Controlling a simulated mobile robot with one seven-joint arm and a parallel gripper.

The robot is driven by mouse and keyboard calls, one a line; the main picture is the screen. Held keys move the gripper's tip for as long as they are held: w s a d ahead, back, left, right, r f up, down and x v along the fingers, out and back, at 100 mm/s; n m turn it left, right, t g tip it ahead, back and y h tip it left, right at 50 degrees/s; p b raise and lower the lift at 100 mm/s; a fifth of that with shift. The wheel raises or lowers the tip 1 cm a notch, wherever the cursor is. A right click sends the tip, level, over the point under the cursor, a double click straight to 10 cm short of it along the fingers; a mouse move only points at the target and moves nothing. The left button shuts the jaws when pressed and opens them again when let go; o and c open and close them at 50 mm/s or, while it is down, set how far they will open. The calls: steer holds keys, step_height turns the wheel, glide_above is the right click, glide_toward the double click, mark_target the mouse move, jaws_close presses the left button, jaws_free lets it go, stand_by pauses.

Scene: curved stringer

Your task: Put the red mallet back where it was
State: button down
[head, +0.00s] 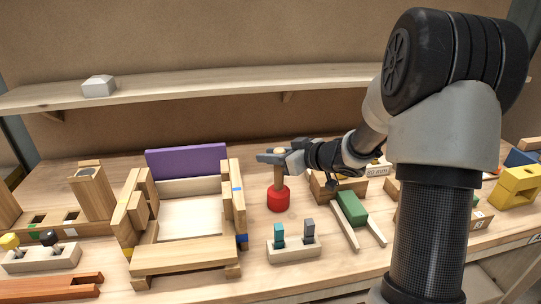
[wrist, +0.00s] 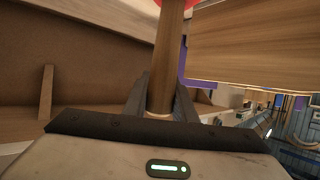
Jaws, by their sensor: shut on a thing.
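The red mallet (head: 278,198) hangs head down, with its wooden handle pointing up, on the right of the wooden frame. My gripper (head: 273,157) is shut on the upper end of the handle. In the wrist view the handle (wrist: 167,60) runs between my gripper's fingers (wrist: 160,100), with a sliver of the red head at the top edge. The head is at or just above the bench top; I cannot tell whether it touches.
The wooden frame with a purple board (head: 187,161) stands close left of the mallet. A small block with teal and grey pegs (head: 293,249) is in front. A green block on wooden legs (head: 352,210) is to the right. A shelf (head: 200,86) runs behind.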

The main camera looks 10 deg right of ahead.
steer(key=c, duration=1.5)
jaws_free()
steer(key=shift+o, duration=0.2)
steer(key=p+v, duration=0.2)
steer(key=v, duration=1)
steer(key=shift+r, duration=0.2)
